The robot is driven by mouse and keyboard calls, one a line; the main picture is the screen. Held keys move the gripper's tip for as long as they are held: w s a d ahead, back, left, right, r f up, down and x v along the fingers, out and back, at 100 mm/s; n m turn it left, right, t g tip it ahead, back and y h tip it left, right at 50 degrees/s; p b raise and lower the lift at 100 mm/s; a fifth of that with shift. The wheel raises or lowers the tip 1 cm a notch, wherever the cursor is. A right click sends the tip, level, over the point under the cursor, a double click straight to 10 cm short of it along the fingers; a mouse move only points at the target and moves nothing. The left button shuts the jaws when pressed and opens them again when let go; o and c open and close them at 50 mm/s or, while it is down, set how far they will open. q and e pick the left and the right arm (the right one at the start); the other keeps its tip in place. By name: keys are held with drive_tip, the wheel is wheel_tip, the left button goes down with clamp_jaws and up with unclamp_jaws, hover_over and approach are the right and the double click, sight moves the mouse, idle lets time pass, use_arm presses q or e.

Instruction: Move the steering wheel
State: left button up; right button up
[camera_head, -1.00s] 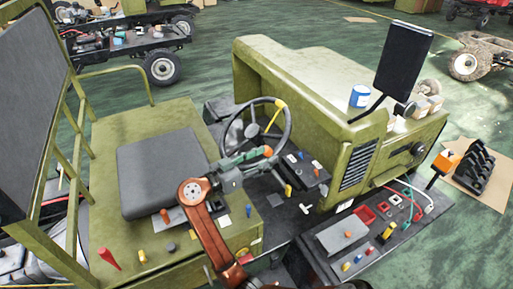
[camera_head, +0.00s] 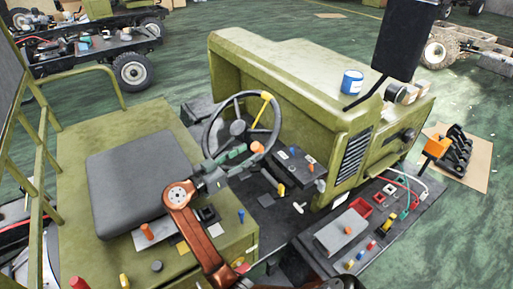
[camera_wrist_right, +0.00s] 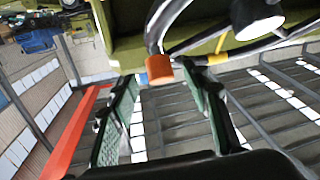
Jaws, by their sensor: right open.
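The steering wheel (camera_head: 209,131) has a dark rim, a yellow spoke and an orange knob (camera_head: 257,147) on its near side. It stands tilted between the black seat and the green hood. My right gripper (camera_head: 234,157) is open at the near side of the wheel, its green-padded fingers pointing at the knob. In the right wrist view, the orange knob (camera_wrist_right: 160,69) shows ahead, between the tips of the open right gripper (camera_wrist_right: 160,84). The dark rim and the hub (camera_wrist_right: 255,18) show beyond it. I cannot tell whether the fingers touch the knob. My left gripper is out of view.
A black seat (camera_head: 127,182) lies left of the wheel. A small black panel with coloured knobs (camera_head: 300,165) is close on its right. The green hood (camera_head: 305,85) rises behind, with a blue can (camera_head: 352,82) on it. A tray of switches (camera_head: 370,225) is at the lower right.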

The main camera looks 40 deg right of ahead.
sight(257, 148)
drive_tip(key=shift+w+d+p, duration=0.1)
drive_tip(key=shift+d+p, duration=0.45)
drive_tip(key=shift+d, duration=1.85)
clamp_jaws()
